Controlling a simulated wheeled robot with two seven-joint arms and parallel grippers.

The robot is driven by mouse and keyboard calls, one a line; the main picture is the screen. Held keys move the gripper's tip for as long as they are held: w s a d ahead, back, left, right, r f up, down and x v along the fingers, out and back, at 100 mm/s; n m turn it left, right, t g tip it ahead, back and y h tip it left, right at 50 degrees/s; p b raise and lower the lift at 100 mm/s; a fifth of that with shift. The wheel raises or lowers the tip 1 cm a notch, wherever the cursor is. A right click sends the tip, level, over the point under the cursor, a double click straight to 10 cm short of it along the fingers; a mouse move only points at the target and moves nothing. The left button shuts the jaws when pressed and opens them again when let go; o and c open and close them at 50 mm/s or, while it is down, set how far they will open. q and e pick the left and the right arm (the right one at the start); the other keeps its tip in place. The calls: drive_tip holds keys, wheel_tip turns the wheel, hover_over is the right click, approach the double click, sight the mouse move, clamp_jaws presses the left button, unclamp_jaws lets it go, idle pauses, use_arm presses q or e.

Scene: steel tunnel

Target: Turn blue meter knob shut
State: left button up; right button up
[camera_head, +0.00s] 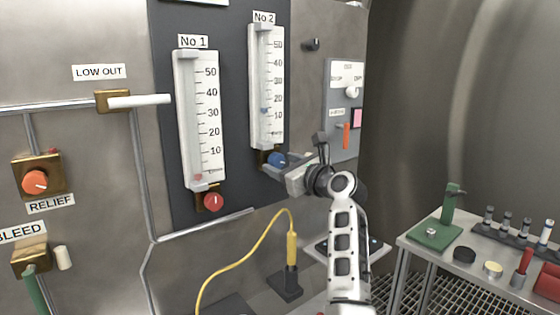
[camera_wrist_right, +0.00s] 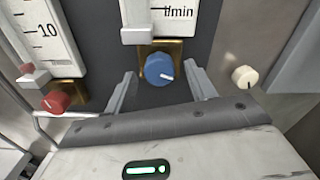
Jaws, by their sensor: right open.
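The blue meter knob (camera_head: 277,160) sits on a brass block at the foot of the white No 2 meter (camera_head: 267,90). My right gripper (camera_head: 284,172) is at the knob in the head view. In the wrist view its two fingers (camera_wrist_right: 160,80) are spread, one on each side of the knob, with gaps on both sides. Contact does not show. My left gripper is not in view.
The No 1 meter (camera_head: 200,115) with its red knob (camera_head: 213,201) hangs to the left. A grey switch panel (camera_head: 344,105) with an orange lever is to the right. A cream knob (camera_wrist_right: 245,77) lies right of the fingers. A steel bench (camera_head: 480,262) with tools stands at right.

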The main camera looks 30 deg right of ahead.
drive_tip(key=shift+w, duration=0.7)
drive_tip(key=c, duration=1)
drive_tip(key=shift+n, duration=0.3)
